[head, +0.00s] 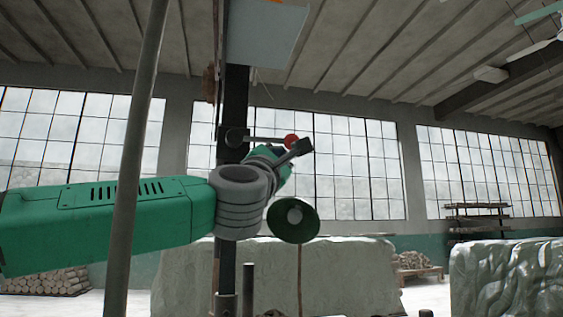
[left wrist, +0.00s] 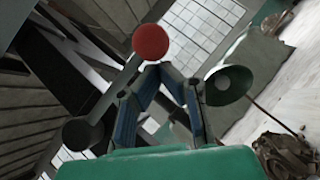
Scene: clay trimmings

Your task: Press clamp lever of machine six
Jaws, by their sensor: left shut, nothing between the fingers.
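The clamp lever is a thin metal rod (head: 262,138) with a red ball knob (head: 291,140). It sticks out roughly level to the right from a dark upright post (head: 232,110). My left gripper (head: 301,147) is shut and empty, just below and right of the knob. In the left wrist view the red knob (left wrist: 151,41) shows just beyond the closed fingertips (left wrist: 160,68), and the rod (left wrist: 115,92) runs down left to a dark round hub (left wrist: 82,134). I cannot tell whether the fingertips touch the knob. No machine number is readable. My right gripper is out of view.
A grey pole (head: 135,150) stands in front of my left arm. Large pale wrapped blocks (head: 345,270) stand behind, with a shelf rack (head: 490,218) at the right.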

